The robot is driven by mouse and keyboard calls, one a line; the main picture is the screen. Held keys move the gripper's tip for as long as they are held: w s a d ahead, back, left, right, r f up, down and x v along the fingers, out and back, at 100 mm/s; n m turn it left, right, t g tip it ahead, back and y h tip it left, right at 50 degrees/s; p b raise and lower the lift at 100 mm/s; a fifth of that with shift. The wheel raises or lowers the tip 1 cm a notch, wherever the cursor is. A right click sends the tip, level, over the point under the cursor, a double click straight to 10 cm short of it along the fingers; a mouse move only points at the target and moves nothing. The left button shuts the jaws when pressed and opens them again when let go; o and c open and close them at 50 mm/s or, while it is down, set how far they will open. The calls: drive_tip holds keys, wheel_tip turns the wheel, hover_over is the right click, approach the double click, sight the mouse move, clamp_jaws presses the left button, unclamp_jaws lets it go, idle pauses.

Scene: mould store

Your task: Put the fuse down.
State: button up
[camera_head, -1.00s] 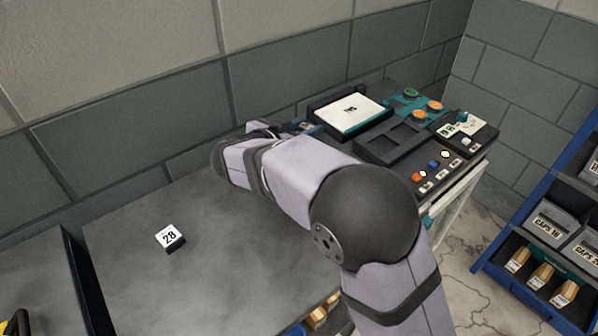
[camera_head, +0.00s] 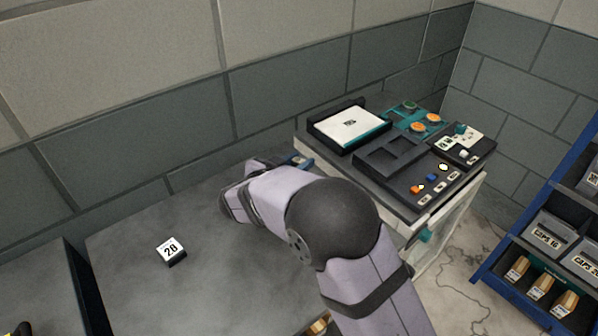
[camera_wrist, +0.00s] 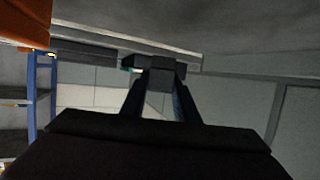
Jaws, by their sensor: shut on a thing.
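A dark block (camera_wrist: 161,77), which I take to be the fuse, is between the fingertips of my gripper (camera_wrist: 160,88) in the wrist view. The fingers are shut on it. Its markings and full shape are too dark to tell. There, my wrist is over the back right part of the grey table (camera_head: 125,285), near the control console (camera_head: 345,163). Whether the block touches a surface cannot be told.
A small block marked 28 (camera_head: 171,251) sits on the left of the table. Bare table lies around the 28 block. A blue rack (camera_head: 497,270) stands far right.

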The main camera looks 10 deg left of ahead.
drive_tip(key=shift+f+p, duration=0.45)
drive_tip(key=shift+f, duration=1.4)
drive_tip(key=shift+f+b, duration=0.2)
drive_tip(key=shift+b, duration=0.2)
drive_tip(key=o, duration=1)
drive_tip(key=shift+r, duration=0.15)
drive_tip(key=shift+r+p, duration=0.15)
drive_tip(key=shift+p, duration=0.35)
drive_tip(key=b+v, duration=0.3)
drive_tip(key=v, duration=0.9)
